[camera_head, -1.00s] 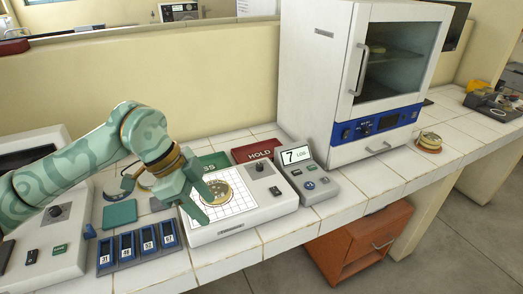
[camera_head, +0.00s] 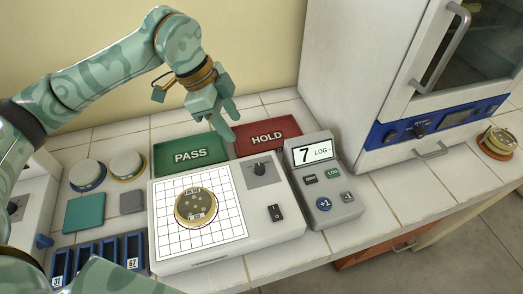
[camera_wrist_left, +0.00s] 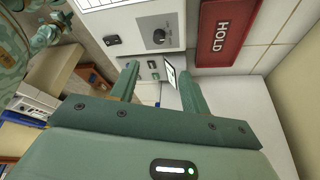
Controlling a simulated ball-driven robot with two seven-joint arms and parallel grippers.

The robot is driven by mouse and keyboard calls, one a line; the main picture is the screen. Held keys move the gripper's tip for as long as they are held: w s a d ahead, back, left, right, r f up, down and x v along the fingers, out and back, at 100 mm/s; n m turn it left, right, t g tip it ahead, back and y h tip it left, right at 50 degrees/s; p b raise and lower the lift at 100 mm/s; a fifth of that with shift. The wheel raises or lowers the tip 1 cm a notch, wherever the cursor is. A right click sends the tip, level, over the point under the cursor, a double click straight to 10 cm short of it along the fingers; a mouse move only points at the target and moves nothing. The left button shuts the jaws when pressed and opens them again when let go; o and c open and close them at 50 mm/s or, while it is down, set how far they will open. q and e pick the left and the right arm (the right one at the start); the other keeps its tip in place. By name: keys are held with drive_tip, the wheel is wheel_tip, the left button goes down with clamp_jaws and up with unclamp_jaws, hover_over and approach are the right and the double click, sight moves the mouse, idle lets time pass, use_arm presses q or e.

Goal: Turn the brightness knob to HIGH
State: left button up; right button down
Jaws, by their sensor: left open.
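The brightness knob appears to be the small dark knob (camera_head: 260,170) on a grey square at the back right of the white light box (camera_head: 275,236). It also shows in the wrist view (camera_wrist_left: 159,36), ahead of the fingers. Its pointer setting and any HIGH mark are too small to read. My left gripper (camera_head: 234,120) is open and empty, raised behind the knob near the PASS and HOLD trays, apart from it. In the wrist view its two fingers (camera_wrist_left: 157,78) stand apart with nothing held between them. My right gripper is not in view.
A dish (camera_head: 196,208) lies on the box's grid. A black switch (camera_head: 276,213) is in front of the knob. The counter unit (camera_head: 325,190) stands close right, PASS (camera_head: 190,155) and HOLD (camera_head: 268,136) trays behind. The incubator (camera_head: 350,80) stands at the back right.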

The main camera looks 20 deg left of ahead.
sight(260, 167)
use_arm(q)
drive_tip(key=b+x, duration=0.2)
drive_tip(key=x, duration=1.3)
drive_tip(key=shift+s+b, duration=0.2)
drive_tip(key=shift+b, duration=0.1)
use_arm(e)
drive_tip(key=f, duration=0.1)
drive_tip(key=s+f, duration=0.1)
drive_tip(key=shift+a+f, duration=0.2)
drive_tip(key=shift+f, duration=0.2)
use_arm(q)
drive_tip(key=c, duration=1)
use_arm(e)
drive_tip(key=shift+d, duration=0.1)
